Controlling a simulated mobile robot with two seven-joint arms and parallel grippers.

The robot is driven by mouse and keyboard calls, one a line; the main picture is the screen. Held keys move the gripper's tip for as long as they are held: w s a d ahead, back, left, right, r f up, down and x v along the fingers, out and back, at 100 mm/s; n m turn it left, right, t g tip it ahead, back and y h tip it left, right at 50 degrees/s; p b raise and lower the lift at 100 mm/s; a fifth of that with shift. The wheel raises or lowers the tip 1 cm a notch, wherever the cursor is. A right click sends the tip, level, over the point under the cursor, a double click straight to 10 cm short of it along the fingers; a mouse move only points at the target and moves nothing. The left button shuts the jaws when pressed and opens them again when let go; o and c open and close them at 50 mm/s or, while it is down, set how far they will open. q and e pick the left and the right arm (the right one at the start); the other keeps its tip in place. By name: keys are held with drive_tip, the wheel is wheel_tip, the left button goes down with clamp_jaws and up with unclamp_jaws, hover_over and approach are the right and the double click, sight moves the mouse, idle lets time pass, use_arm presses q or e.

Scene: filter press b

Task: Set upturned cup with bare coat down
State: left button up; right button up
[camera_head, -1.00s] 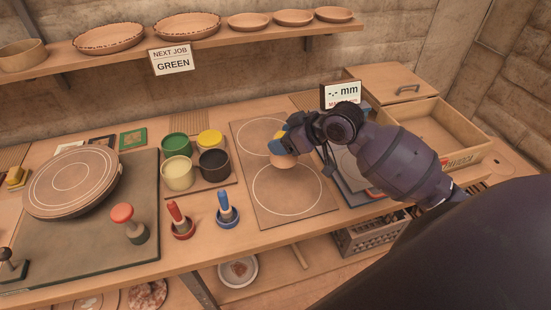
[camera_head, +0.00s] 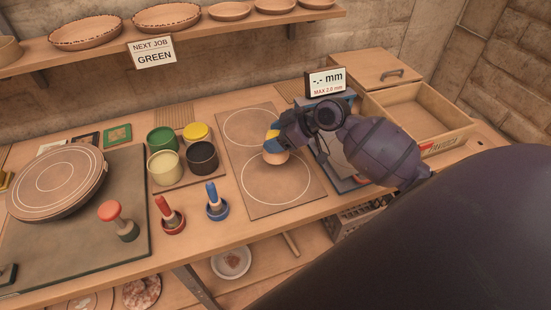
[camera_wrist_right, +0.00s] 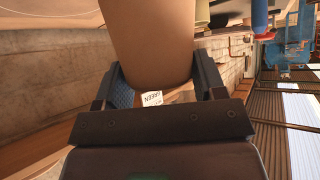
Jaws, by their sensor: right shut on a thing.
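My right gripper (camera_head: 275,143) is shut on a plain tan clay cup (camera_head: 276,156). In the head view only a small rounded part of the cup shows below the fingers. The cup is over the brown board with two white circles (camera_head: 228,166), near where the circles meet. I cannot tell whether it touches the board. In the right wrist view the cup (camera_wrist_right: 150,45) fills the space between the two fingers (camera_wrist_right: 160,88), smooth and without visible colour. My left gripper is not in view.
Green, yellow, cream and black pots stand on a tray left of the board. A red-handled tool (camera_head: 167,214) and a blue-handled tool (camera_head: 216,203) stand nearby. The wall sign (camera_head: 152,53) reads "NEXT JOB GREEN".

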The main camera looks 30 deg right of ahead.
drive_tip(key=shift+f, duration=4.4)
drive_tip(key=shift+f, duration=0.1)
drive_tip(key=o, duration=1)
drive_tip(key=v, duration=1.2)
drive_tip(key=shift+b, duration=0.4)
drive_tip(key=shift+s, duration=0.1)
